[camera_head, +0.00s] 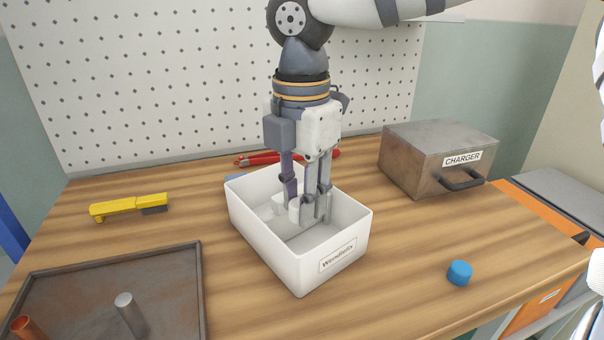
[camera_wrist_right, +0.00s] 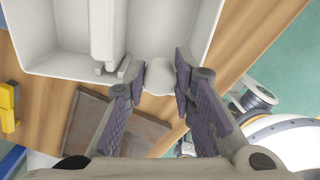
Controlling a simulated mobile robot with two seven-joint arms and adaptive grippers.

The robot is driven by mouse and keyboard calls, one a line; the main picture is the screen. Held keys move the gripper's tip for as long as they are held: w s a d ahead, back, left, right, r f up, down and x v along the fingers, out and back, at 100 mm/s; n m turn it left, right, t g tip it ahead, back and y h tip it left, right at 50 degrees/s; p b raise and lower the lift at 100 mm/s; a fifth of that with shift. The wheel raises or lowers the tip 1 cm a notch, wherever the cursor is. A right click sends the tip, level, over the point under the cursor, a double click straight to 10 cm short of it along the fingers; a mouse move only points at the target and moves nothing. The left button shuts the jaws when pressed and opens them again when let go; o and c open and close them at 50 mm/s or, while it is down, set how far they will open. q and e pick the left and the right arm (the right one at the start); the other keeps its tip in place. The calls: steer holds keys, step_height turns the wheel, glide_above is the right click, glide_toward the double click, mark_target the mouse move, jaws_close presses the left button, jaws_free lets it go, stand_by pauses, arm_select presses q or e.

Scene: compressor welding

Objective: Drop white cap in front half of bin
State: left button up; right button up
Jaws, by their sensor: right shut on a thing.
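The white bin (camera_head: 257,238) stands on the wooden table with a label on its front wall; it also shows in the right wrist view (camera_wrist_right: 65,65). My right gripper (camera_head: 305,212) points down, its fingers reaching inside the bin's rim. It is shut on the small white cap (camera_head: 294,212), which sits between the fingertips in the right wrist view (camera_wrist_right: 160,78). The cap is partly hidden by a finger in the head view. A white upright shape (camera_wrist_right: 105,35) is inside the bin; I cannot tell whether it is a part or a divider. My left gripper is not in view.
A blue cap (camera_head: 459,273) lies right of the bin. A metal charger box (camera_head: 420,160) stands at the back right. A yellow tool (camera_head: 130,206) lies at left, and red-handled pliers (camera_head: 258,159) behind the bin. A dark tray (camera_head: 75,295) with cylinders is front left.

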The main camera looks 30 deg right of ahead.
steer(key=shift+f, duration=0.4)
steer(key=o, duration=0.9)
steer(key=shift+c, duration=0.2)
steer(key=shift+r, duration=0.1)
step_height(320, 180, up, 12)
